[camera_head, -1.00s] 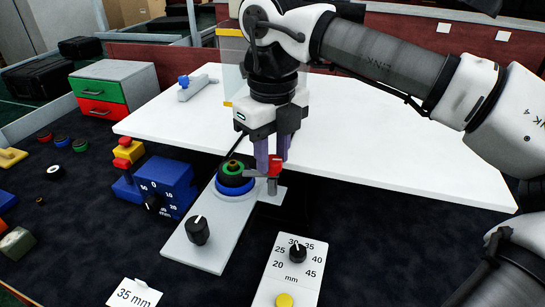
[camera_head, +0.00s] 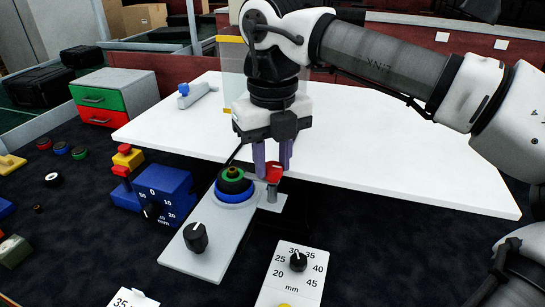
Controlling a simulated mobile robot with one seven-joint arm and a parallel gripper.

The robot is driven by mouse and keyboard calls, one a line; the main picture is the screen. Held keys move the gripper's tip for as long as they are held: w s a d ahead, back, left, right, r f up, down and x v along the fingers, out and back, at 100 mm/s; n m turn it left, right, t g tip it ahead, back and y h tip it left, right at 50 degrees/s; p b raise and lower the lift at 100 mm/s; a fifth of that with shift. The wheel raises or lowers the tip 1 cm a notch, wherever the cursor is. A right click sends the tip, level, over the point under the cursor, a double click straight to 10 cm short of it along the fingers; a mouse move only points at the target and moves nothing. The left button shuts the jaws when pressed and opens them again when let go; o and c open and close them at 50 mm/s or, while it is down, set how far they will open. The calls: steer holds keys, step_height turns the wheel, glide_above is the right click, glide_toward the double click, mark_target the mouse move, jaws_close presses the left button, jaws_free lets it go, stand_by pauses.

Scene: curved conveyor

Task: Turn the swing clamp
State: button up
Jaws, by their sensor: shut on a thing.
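The swing clamp (camera_head: 273,174) has a red top on a short grey post. It stands on the right-hand extension of a light grey base plate (camera_head: 205,256). My gripper (camera_head: 272,168) points down from above, its purple fingers shut on the red top. Just left of the clamp, a round stack of black and green rings (camera_head: 233,180) sits on a blue disc on the plate. I see no clamp arm reaching over the stack; the fingers hide part of the clamp. A black knob (camera_head: 196,237) stands at the plate's near end.
A blue gauge block (camera_head: 168,190) with a dial stands close left, beside a red and yellow stack (camera_head: 127,160). A white dial panel (camera_head: 292,275) lies in front. A white table (camera_head: 400,150) extends behind.

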mark_target(273, 166)
steer(key=o, duration=1)
step_height(273, 166, up, 8)
steer(key=shift+f, duration=0.2)
